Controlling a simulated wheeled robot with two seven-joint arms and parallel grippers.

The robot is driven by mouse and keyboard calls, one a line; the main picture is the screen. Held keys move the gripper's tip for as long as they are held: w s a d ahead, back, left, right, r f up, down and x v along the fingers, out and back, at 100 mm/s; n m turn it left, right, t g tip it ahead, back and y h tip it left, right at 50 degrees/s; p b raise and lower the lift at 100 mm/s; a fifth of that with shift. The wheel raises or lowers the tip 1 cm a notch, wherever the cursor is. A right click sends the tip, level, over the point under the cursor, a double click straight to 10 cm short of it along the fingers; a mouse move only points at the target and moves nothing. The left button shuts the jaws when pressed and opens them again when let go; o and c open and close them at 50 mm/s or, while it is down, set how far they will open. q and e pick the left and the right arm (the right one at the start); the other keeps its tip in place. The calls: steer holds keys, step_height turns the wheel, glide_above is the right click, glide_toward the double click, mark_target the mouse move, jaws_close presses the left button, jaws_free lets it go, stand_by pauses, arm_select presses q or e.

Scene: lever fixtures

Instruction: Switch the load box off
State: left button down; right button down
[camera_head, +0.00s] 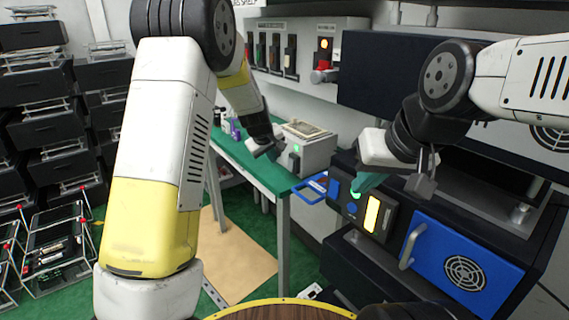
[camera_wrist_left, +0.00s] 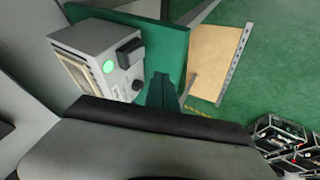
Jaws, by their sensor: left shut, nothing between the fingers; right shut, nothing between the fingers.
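A grey box (camera_head: 309,150), seemingly the load box, stands on the green table with a lit green lamp (camera_head: 297,149) and a black lever (camera_head: 294,163) on its front. My right gripper (camera_head: 366,183) is shut and empty, in front of a dark panel.
The green table (camera_head: 246,164) has small bottles (camera_head: 234,128) behind my left arm. A wall panel (camera_head: 275,25) carries several switches and a red lever (camera_head: 324,66). A dark cabinet with a yellow lamp (camera_head: 372,213) and a blue door (camera_head: 465,265) stands right.

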mark_target(290, 165)
arm_select(q)
steer(key=x, duration=0.9)
steer(key=shift+f, duration=0.15)
steer(key=w+d, duration=0.2)
steer(key=shift+d+f, duration=0.35)
steer(key=shift+f, duration=0.05)
steer(key=shift+w+d, duration=0.35)
steer(key=shift+w, duration=0.05)
steer(key=shift+w+d+f, duration=0.15)
steer(key=shift+d+f, duration=0.05)
steer(key=shift+d, duration=0.05)
steer(key=shift+r, duration=0.1)
